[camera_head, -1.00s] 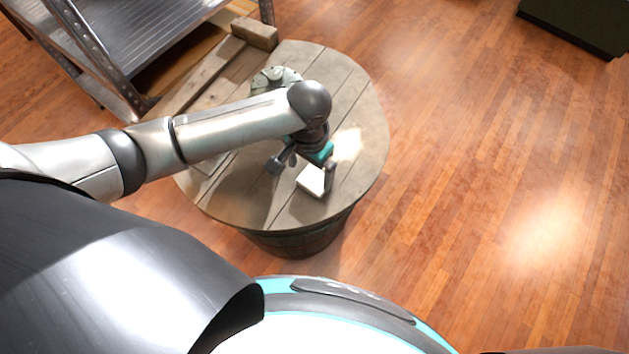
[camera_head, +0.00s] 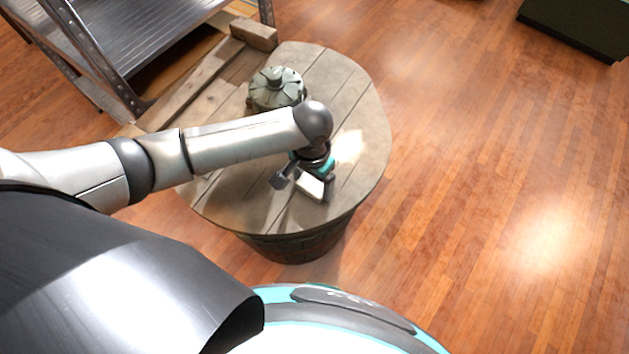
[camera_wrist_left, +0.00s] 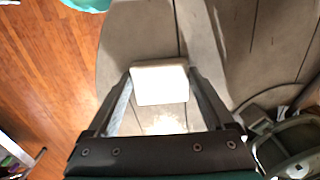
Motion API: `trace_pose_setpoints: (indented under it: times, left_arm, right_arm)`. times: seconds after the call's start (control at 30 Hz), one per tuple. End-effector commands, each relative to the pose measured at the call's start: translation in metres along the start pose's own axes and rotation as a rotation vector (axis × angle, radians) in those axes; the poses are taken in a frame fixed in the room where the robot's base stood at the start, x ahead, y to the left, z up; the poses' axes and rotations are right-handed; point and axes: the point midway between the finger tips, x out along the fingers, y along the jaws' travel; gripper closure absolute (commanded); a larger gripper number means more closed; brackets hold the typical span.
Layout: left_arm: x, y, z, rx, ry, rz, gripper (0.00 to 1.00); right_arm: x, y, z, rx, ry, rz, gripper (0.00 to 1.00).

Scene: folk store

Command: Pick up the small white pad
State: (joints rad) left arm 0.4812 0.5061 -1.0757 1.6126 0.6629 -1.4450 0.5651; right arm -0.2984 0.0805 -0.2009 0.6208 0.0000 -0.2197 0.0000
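The small white pad (camera_head: 310,186) lies on the round wooden barrel top (camera_head: 235,205), near its front right part. My left gripper (camera_head: 304,182) is over the pad with its fingers spread, one on each side. In the left wrist view the pad (camera_wrist_left: 160,84) sits between the two fingertips of the left gripper (camera_wrist_left: 160,75). The fingers look very close to the pad's side edges; I cannot tell whether they touch. The gripper's body covers part of the pad in the head view. My right gripper is not in view.
A metal shelf (camera_head: 150,35) and a wooden block (camera_head: 254,33) are at the back left. The wooden floor (camera_head: 480,180) on the right is clear.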

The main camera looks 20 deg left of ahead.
Motion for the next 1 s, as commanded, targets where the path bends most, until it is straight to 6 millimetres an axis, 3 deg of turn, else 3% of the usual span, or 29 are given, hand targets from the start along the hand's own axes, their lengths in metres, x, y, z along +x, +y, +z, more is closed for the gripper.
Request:
trace_pose_setpoints:
  times: [0.03, 0.3, 0.57, 0.73, 0.87, 1.0]
  left_arm:
    - [0.0, 0.0, 0.0, 0.0, 0.0, 0.0, 0.36]
    - [0.0, 0.0, 0.0, 0.0, 0.0, 0.0, 0.65]
    - [-0.001, 0.0, 0.0, 0.0, 0.0, 0.0, 0.65]
    - [-0.013, 0.0, -0.001, 0.0, 0.002, 0.001, 0.65]
    - [-0.034, 0.0, -0.001, 0.0, 0.003, 0.002, 0.65]
    - [-0.071, 0.0, -0.001, 0.001, 0.004, 0.001, 0.65]
  right_arm:
    - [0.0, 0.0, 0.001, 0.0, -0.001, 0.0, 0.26]
    - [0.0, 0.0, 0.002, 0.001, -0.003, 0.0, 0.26]
    - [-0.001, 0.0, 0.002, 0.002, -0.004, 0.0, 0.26]
    - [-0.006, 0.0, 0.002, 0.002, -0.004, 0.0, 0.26]
    - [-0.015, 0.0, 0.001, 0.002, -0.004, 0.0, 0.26]
    - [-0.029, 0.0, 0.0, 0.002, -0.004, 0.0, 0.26]
